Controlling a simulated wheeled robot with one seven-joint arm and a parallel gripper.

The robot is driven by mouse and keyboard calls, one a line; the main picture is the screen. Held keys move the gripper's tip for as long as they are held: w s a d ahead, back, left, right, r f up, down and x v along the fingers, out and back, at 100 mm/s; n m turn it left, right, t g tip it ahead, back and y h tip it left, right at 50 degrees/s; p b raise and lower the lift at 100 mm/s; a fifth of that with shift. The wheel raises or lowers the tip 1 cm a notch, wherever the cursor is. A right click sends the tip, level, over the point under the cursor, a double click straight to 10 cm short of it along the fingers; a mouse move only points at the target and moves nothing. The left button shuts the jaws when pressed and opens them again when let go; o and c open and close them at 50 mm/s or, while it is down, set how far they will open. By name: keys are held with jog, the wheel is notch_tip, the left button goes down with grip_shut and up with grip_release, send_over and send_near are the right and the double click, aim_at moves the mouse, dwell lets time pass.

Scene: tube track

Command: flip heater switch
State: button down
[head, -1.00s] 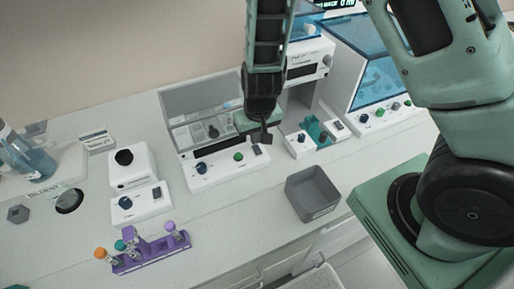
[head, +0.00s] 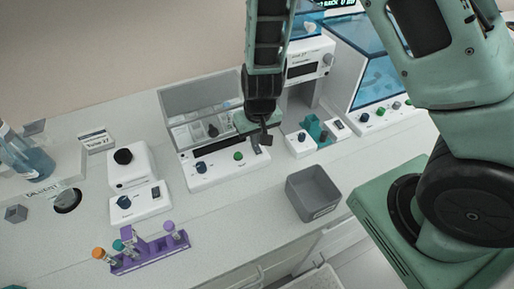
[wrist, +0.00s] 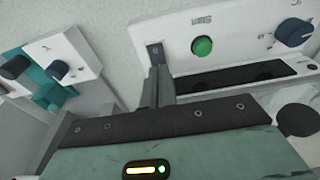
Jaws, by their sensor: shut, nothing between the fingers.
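The white device that I take for the heater (head: 215,176) stands in the middle of the bench, with a raised clear lid. Its front panel has a dark blue knob (head: 201,167), a green button (head: 238,156) and a small dark rocker switch (wrist: 155,50) at one end. My gripper (head: 266,139) is shut and empty, pointing down over the switch end of the panel. In the wrist view, my closed fingers (wrist: 159,86) reach to the switch and partly cover it. I cannot tell whether they touch it, or which way the rocker is tipped.
A small white box with a knob and a teal part (head: 314,128) stands just right of the device. A grey open bin (head: 313,193) is in front. A purple tube rack (head: 150,252) and a white knob box (head: 140,203) are at left.

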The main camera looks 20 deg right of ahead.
jog(key=shift+f+b, duration=0.3)
jog(key=shift+f, duration=0.2)
jog(key=shift+r, duration=0.15)
notch_tip(320, 180, up, 7)
jog(key=p, duration=0.6)
jog(key=shift+p, duration=0.3)
dwell(0.4)
